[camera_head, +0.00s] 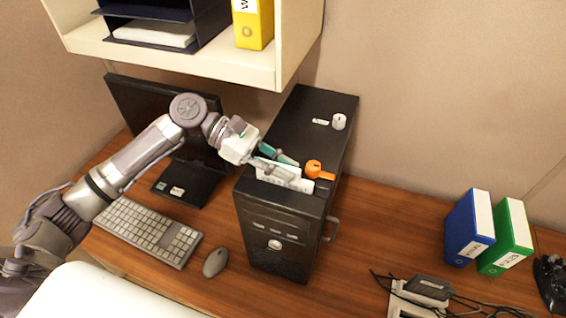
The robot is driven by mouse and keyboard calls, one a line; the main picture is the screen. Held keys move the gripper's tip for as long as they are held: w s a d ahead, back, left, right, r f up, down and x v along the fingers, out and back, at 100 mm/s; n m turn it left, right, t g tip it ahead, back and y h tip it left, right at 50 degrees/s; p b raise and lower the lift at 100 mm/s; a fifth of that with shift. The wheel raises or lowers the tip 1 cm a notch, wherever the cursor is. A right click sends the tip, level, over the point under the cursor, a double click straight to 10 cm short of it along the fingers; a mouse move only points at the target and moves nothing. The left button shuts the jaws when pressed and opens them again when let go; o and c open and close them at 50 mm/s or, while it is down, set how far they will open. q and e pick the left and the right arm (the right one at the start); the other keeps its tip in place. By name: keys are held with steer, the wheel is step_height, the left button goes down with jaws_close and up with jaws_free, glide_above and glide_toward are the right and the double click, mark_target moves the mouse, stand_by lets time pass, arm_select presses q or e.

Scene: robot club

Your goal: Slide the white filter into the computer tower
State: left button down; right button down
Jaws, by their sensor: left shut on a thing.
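My left gripper (283,164) comes in from the left above the front part of the tower's top. It is shut on the white filter (288,180), a pale flat piece at the top of the tower near its front edge. Whether the filter is partly inside the tower or just above it, I cannot tell. The gripper fingers hide part of the filter. My right gripper is not in view.
An orange part (316,170) and a small white knob (338,121) sit on the tower's top. A monitor (140,106), keyboard (150,231) and mouse (215,262) are to the left. A shelf (170,62) overhangs behind. Blue (470,229) and green binders (507,238) stand right.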

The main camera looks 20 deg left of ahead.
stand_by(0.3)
arm_select(q)
steer(key=c, duration=0.7)
jaws_free()
steer(key=shift+o, duration=0.2)
step_height(320, 180, up, 3)
steer(key=p, duration=0.3)
steer(key=shift+f, duration=0.2)
steer(key=shift+r, duration=2.2)
